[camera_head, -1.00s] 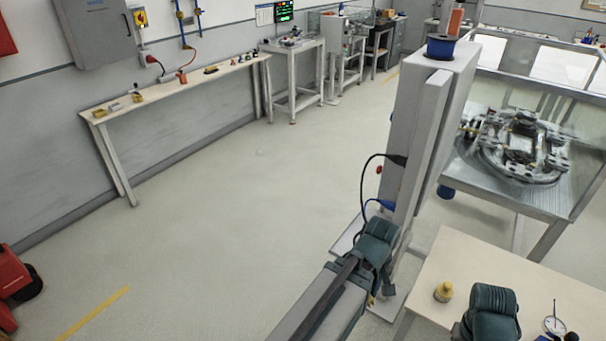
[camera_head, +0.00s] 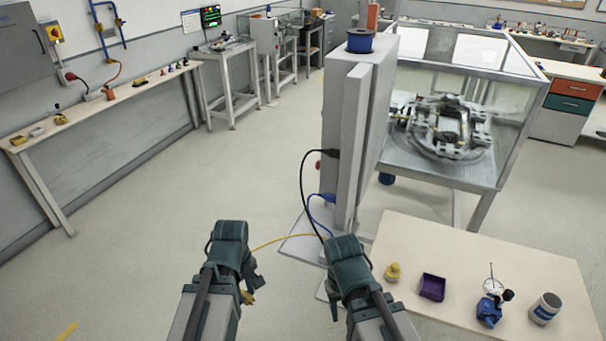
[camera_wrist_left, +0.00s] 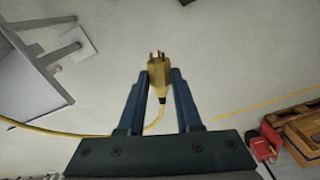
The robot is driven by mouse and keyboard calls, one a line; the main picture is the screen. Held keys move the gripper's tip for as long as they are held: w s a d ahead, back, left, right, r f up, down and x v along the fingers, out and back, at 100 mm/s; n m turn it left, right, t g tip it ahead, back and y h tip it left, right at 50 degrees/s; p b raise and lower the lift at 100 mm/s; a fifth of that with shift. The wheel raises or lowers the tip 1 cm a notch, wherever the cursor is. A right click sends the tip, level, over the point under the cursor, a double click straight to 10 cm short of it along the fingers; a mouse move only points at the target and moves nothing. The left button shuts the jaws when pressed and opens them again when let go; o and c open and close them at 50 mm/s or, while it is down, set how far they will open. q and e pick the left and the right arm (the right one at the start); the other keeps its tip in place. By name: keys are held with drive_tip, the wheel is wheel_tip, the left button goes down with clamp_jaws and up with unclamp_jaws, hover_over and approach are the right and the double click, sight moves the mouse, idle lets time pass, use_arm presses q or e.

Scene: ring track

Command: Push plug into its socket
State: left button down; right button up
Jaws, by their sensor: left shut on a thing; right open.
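The yellow plug (camera_wrist_left: 157,70) is in my left gripper (camera_wrist_left: 160,80), its metal prongs pointing away from the gripper in the left wrist view. A yellow cable trails from its back. In the head view the plug (camera_head: 247,297) shows small beside my left gripper (camera_head: 252,286), over open floor left of the grey cabinet (camera_head: 345,110). My right gripper (camera_head: 334,309) is open and seems empty, near the table's left edge. A black cable (camera_head: 304,180) and a blue cable (camera_head: 318,218) run to the cabinet's side. I cannot make out a free socket there.
A pale table (camera_head: 470,250) at right holds a yellow knob-like piece (camera_head: 393,272), a purple tray (camera_head: 432,287), a blue device (camera_head: 489,310) and a grey cup (camera_head: 544,309). A glass-walled machine (camera_head: 445,130) stands behind. The floor at left is clear.

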use_arm(q)
drive_tip(key=w+d+r+t+h+b, duration=0.1)
drive_tip(key=w+d+t+h, duration=0.35)
drive_tip(key=w, duration=1.25)
drive_tip(key=w+d+r+n+t, duration=0.1)
drive_tip(key=w+d+r+t, duration=0.2)
drive_tip(key=w, duration=0.3)
drive_tip(key=w+d+r+n+t, duration=0.1)
drive_tip(key=w+d+r+t, duration=0.2)
drive_tip(key=w, duration=0.4)
drive_tip(key=w+d+r+n+t+b, duration=0.1)
drive_tip(key=w+d+r+t, duration=0.2)
drive_tip(key=w+r, duration=0.2)
drive_tip(key=shift+w+r, duration=0.15)
drive_tip(key=shift+w, duration=0.6)
drive_tip(key=shift+d, duration=0.2)
drive_tip(key=shift+s+d, duration=0.3)
drive_tip(key=shift+d, duration=0.6)
drive_tip(key=shift+s+d, duration=0.35)
drive_tip(key=shift+d, duration=0.5)
drive_tip(key=shift+s+d, duration=0.3)
drive_tip(key=shift+d, duration=0.6)
drive_tip(key=shift+s+d, duration=0.25)
drive_tip(key=shift+d, duration=0.45)
drive_tip(key=c, duration=0.5)
unclamp_jaws()
